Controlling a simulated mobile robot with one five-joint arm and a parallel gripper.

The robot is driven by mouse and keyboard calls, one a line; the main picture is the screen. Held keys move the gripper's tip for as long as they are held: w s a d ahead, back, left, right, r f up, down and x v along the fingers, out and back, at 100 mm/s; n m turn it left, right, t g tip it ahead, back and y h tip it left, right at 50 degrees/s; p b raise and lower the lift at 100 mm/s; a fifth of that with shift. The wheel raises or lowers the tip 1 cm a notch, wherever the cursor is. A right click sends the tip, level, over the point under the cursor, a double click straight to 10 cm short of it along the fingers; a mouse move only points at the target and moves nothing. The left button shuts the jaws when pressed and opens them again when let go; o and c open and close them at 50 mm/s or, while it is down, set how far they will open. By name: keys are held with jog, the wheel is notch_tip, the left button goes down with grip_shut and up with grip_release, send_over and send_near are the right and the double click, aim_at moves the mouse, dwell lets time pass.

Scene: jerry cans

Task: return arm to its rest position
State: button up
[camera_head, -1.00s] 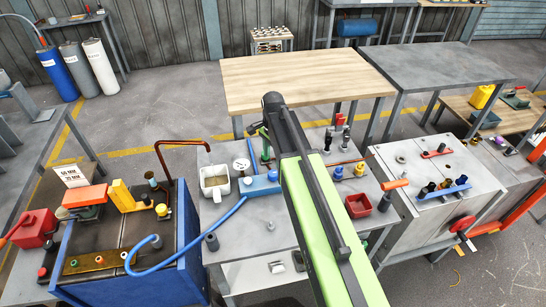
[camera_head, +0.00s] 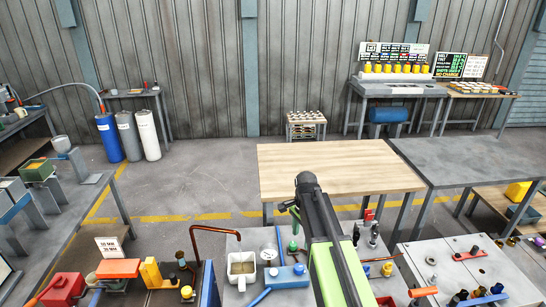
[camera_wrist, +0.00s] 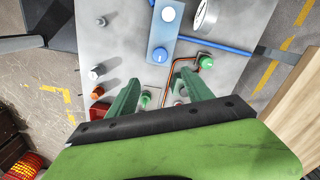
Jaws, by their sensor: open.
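My gripper (camera_wrist: 160,82) shows in the wrist view with its two green fingers spread apart and nothing between them. It hangs above a grey worktop (camera_wrist: 225,58) that carries a blue block (camera_wrist: 162,38) with knobs. A green-capped part (camera_wrist: 205,61) lies just beyond the right fingertip. In the head view my green and black arm stretches forward over the same worktop (camera_head: 262,238), and a small part of a finger shows left of its far end. The rest of the gripper is hidden behind the arm.
A bent copper-coloured pipe (camera_head: 212,230) rises farther left. A bare wooden table (camera_head: 330,172) stands just beyond the arm, with a bare grey table (camera_head: 470,160) to its right. Small fittings crowd the worktop around the arm.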

jog(key=s+f+n+b, duration=0.2)
jog(key=s+n, duration=0.4)
jog(key=s, duration=0.1)
jog(key=s+f+n+b, duration=0.2)
jog(key=s+n, duration=0.5)
jog(key=shift+s+a+f, duration=0.15)
jog(key=shift+a+f, duration=0.1)
jog(key=shift+a, duration=0.05)
